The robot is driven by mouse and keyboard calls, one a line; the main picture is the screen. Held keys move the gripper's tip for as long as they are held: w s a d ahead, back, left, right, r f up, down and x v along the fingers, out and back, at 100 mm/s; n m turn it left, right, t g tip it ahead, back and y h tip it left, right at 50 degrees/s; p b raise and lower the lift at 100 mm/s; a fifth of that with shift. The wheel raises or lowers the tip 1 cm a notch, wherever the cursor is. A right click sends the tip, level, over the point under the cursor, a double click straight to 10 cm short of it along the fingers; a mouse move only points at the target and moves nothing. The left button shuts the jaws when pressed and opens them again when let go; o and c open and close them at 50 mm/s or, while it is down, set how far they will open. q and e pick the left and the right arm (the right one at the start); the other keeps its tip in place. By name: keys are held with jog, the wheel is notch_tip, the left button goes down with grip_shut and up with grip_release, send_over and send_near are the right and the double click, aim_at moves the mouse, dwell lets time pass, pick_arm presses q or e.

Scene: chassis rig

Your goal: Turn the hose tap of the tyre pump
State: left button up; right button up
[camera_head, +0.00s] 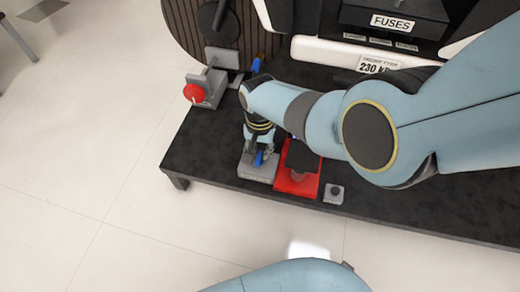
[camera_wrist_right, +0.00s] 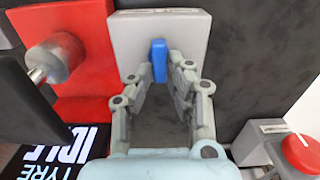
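The tyre pump is a red unit (camera_head: 297,183) on the dark bench; its red face (camera_wrist_right: 85,85) and a dark display reading "TYRE IDLE" (camera_wrist_right: 62,155) show in the wrist view. Beside it is a grey block (camera_head: 258,173) with a blue lever (camera_head: 258,158), which looks like the hose tap. In the wrist view the lever (camera_wrist_right: 159,60) stands upright on the grey block (camera_wrist_right: 190,35). My right gripper (camera_wrist_right: 158,72) is open, pointing at the block, its fingertips on either side of the lever. Contact is not clear. My left gripper is out of view.
A grey box with a red knob (camera_head: 193,93) stands at the bench's left edge; the knob also shows in the wrist view (camera_wrist_right: 300,153). Another blue handle (camera_head: 257,65) is behind. A small grey button box (camera_head: 334,193) sits right of the pump. A fuse box (camera_head: 393,20) is at the back.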

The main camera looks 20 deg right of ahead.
aim_at(260, 154)
jog(key=o, duration=0.4)
jog(key=shift+r, duration=3.7)
